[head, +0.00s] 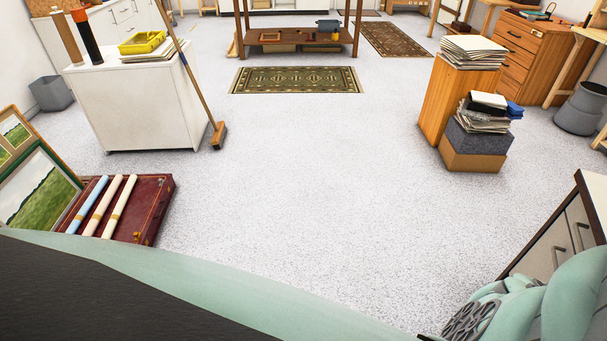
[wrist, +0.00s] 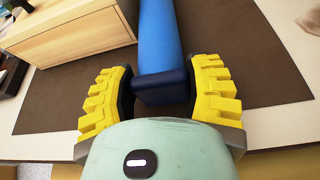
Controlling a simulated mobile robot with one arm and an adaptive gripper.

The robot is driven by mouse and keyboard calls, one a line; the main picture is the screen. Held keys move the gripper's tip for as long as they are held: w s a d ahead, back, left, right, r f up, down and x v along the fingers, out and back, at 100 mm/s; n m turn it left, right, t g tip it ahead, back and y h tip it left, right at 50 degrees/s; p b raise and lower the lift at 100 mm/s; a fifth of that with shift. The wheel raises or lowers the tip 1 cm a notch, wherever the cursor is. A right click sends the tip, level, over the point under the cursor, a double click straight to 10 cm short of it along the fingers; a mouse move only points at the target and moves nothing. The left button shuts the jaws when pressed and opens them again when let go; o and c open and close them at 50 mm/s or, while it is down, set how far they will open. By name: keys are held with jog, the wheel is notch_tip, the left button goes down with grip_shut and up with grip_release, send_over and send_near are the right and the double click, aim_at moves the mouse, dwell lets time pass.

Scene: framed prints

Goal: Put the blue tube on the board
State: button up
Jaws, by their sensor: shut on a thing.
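In the wrist view, the blue tube (wrist: 155,42) runs up from between my fingers to the top edge, with a dark navy end cap (wrist: 160,87) nearest me. My gripper (wrist: 161,85) has two yellow ribbed fingers, one on each side of the capped end, and is shut on it. The tube's far end is out of frame. A flat dark brown board or mat (wrist: 262,82) lies on a pale surface beneath; I cannot tell whether the tube touches it. Neither my gripper nor this tube is clear in the head view.
A wooden box (wrist: 72,30) stands left of the tube in the wrist view. In the head view, a dark red case (head: 148,215) carries several rolled tubes at left. A white cabinet (head: 130,110), a broom and stacked boxes (head: 475,155) surround open floor.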

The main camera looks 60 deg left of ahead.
jog(key=shift+f+b, duration=0.15)
jog(key=shift+b, duration=0.15)
jog(key=o, duration=1.3)
jog(key=shift+r+p, duration=0.25)
jog(key=shift+p, duration=0.1)
jog(key=v, duration=1.2)
